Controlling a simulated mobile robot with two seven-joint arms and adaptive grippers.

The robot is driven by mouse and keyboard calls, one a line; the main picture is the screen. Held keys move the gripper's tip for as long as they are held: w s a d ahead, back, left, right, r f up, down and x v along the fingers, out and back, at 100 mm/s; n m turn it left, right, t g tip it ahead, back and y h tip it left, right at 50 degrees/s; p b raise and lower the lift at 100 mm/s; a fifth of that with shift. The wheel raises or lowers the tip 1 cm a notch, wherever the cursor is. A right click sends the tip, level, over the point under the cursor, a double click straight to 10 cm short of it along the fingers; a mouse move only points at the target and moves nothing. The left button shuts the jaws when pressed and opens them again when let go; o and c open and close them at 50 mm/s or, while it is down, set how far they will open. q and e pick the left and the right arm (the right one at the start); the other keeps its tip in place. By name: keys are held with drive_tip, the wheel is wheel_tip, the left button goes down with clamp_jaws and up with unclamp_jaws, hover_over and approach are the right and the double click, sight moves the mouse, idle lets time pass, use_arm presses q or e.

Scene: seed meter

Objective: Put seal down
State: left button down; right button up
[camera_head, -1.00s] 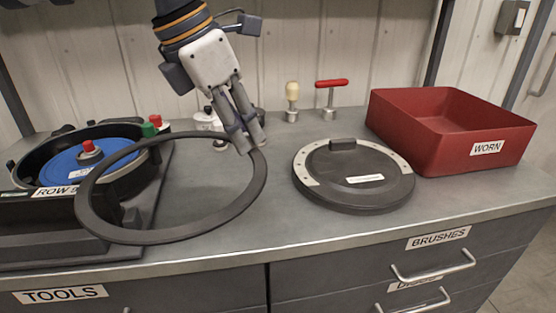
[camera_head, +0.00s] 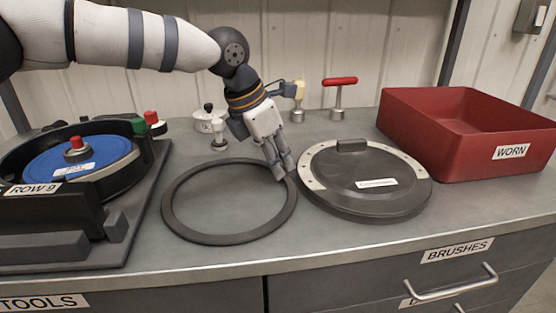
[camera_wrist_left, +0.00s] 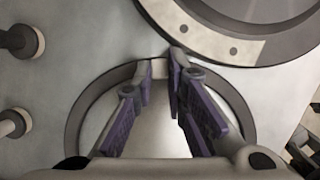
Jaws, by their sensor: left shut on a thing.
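The seal, a large flat dark ring (camera_head: 225,239), lies at or just above the grey bench top, between the seed meter on the left and the round dark cover on the right. It looks about level. My left gripper (camera_head: 284,172) reaches down to the ring's right rear edge and is shut on it. In the left wrist view the ring (camera_wrist_left: 78,115) curves behind my left gripper (camera_wrist_left: 165,75), whose fingertips meet its rim close to the cover. My right gripper is not in view.
The seed meter (camera_head: 40,215) with its blue disc (camera_head: 100,155) stands at left. The round cover (camera_head: 340,170) sits close beside the ring. A red WORN bin (camera_head: 450,145) is at right. Small knobbed tools (camera_head: 339,95) stand behind. Bare bench lies in front of the ring.

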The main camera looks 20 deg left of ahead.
use_arm(q)
drive_tip(key=shift+r, duration=0.1)
drive_tip(key=c, duration=1.9)
unclamp_jaws()
